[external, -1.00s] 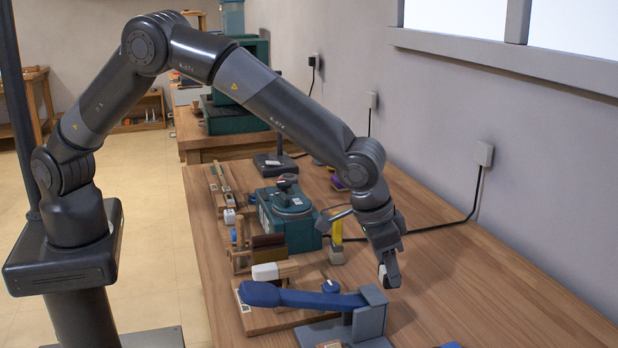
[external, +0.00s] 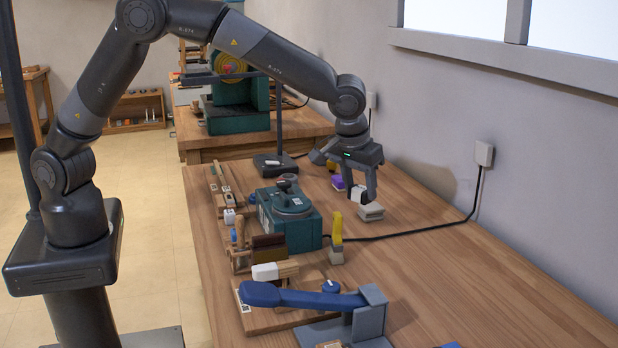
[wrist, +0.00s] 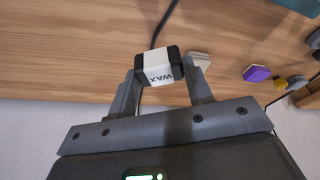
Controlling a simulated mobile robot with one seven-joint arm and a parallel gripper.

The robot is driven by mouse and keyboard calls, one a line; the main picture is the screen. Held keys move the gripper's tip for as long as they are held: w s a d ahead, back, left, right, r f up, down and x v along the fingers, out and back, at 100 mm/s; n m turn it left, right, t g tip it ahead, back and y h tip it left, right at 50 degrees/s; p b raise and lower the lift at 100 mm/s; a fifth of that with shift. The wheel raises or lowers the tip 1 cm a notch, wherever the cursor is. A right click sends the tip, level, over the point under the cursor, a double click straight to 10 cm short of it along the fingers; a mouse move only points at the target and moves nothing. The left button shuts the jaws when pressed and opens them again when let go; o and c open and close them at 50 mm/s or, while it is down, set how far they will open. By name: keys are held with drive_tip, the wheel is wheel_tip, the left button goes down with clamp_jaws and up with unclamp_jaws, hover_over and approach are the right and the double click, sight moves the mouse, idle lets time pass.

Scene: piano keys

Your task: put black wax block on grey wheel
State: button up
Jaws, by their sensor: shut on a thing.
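The wax block (wrist: 158,69) is black at its ends with a white band reading WAX. My gripper (external: 361,196) is shut on it, and it shows as a small white block (external: 357,193) between the fingers in the external view. It is held above the right rear of the bench, close to a pale grey block (external: 370,212). A grey round plate (external: 291,205) also tops the teal machine, left of my gripper. I cannot tell which of these is the grey wheel.
The teal machine (external: 306,233) stands left of my gripper, with a cable across the bench. A yellow-handled tool (external: 337,232) and a blue-armed device (external: 300,298) are nearer.

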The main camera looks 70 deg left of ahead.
drive_tip(key=s+a+r+n+g+y, duration=0.15)
drive_tip(key=a+n, duration=0.45)
drive_tip(key=a, duration=0.9)
drive_tip(key=n+g, duration=0.1)
drive_tip(key=n, duration=0.6)
hover_over(288, 175)
drive_tip(key=d, duration=0.1)
wheel_tip(288, 175, down, 6)
drive_tip(key=shift+d+r, duration=0.1)
drive_tip(key=shift+d, duration=0.05)
drive_tip(key=shift+a+f, duration=0.25)
drive_tip(key=shift+f, duration=1.9)
drive_tip(key=o, duration=1)
drive_tip(key=shift+f, duration=0.15)
